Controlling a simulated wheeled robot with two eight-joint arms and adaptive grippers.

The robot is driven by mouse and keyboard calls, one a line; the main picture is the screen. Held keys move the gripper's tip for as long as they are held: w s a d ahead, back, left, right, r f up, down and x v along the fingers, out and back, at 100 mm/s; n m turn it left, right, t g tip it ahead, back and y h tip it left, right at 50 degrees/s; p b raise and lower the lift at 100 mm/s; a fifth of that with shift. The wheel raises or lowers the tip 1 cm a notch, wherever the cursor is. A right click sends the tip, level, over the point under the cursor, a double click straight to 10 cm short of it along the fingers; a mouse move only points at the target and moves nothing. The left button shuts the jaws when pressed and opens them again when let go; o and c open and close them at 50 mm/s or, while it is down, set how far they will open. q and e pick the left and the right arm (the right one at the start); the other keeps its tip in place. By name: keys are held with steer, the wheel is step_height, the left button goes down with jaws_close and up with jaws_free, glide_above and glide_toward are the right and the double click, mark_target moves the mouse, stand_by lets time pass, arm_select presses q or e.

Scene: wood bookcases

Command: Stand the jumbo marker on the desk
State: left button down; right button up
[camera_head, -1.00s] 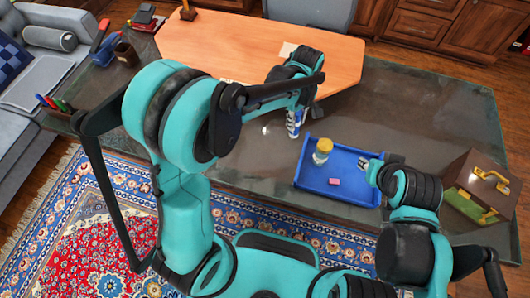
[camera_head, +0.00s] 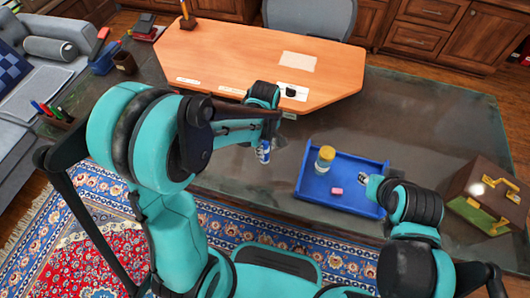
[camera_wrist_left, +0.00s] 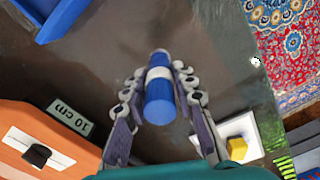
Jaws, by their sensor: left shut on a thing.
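The jumbo marker (camera_head: 264,154) is blue with a white band. My left gripper (camera_head: 262,142) is shut on it, over the dark desk top (camera_head: 220,175). In the left wrist view the marker (camera_wrist_left: 159,92) sits between the two fingers of my left gripper (camera_wrist_left: 158,100). In the head view it looks roughly upright; whether its lower end touches the desk cannot be told. My right gripper (camera_head: 368,182) is at the right edge of the blue tray (camera_head: 312,191); its jaws are too small to judge.
The tray holds a yellow-capped bottle (camera_head: 325,159) and a pink block (camera_head: 336,191). A wooden case (camera_head: 482,195) stands at the right. An orange wood panel (camera_head: 220,62) fills the back. A pen holder (camera_head: 55,119) stands at the left. Dark desk top is bare left of the tray.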

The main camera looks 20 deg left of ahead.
mark_target(265, 152)
arm_select(q)
steer(key=shift+f+b, duration=0.35)
steer(key=shift+f, duration=0.95)
steer(key=shift+f, duration=0.2)
steer(key=c, duration=1.2)
jaws_free()
